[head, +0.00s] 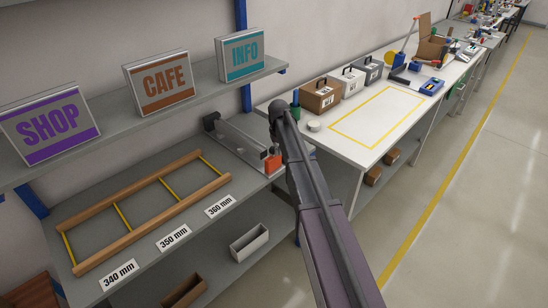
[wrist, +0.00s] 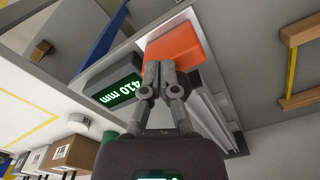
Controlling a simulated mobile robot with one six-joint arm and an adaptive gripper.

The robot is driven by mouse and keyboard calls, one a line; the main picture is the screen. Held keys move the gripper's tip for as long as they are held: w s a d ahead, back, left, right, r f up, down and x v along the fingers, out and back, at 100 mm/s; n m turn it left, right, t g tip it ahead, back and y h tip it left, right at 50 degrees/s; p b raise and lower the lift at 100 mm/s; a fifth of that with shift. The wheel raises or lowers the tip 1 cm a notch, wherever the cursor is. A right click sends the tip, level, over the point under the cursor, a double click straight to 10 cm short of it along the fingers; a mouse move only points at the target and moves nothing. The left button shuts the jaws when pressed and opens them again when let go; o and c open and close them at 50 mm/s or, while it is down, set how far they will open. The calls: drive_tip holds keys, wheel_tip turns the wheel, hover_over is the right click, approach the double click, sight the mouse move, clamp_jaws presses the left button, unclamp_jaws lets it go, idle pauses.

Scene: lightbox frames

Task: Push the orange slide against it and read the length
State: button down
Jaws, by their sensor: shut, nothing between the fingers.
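The orange slide (head: 271,163) sits at the near right end of a grey measuring rail (head: 238,143), whose dark end block (head: 211,121) is at the far left end. I see no piece clearly lying on the rail. In the wrist view the orange slide (wrist: 176,40) is just beyond my gripper (wrist: 158,68), which is shut and empty. The fingertips overlap its edge; I cannot tell whether they touch. A dark display (wrist: 112,88) beside the slide reads 410 mm in green, upside down. In the head view my arm hides the gripper's fingers.
A wooden rack (head: 140,208) with yellow rungs lies on the grey shelf, with 340 mm (head: 120,274), 350 mm (head: 174,238) and 360 mm (head: 220,207) labels in front. SHOP (head: 50,126), CAFE (head: 160,84) and INFO (head: 241,56) signs stand on the shelf above.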

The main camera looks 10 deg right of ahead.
drive_tip(key=w+a, duration=0.4)
drive_tip(key=w, duration=0.1)
drive_tip(key=shift+w, duration=0.4)
idle(2.7)
drive_tip(key=shift+s+d, duration=0.1)
drive_tip(key=shift+s, duration=0.1)
drive_tip(key=shift+s+d, duration=0.2)
drive_tip(key=shift+s, duration=0.15)
idle(0.3)
drive_tip(key=shift+r, duration=0.1)
wheel_tip(320, 180, up, 7)
drive_tip(key=p, duration=0.7)
drive_tip(key=shift+s, duration=0.1)
idle(0.5)
drive_tip(key=s+d+f+b, duration=0.1)
drive_tip(key=s+d, duration=0.1)
drive_tip(key=s, duration=1.5)
drive_tip(key=s+d+f+m+b, duration=0.1)
drive_tip(key=s+d, duration=0.1)
drive_tip(key=s, duration=1.6)
drive_tip(key=shift+s+d+f, duration=0.25)
drive_tip(key=shift+s+d, duration=0.05)
drive_tip(key=shift+d, duration=0.05)
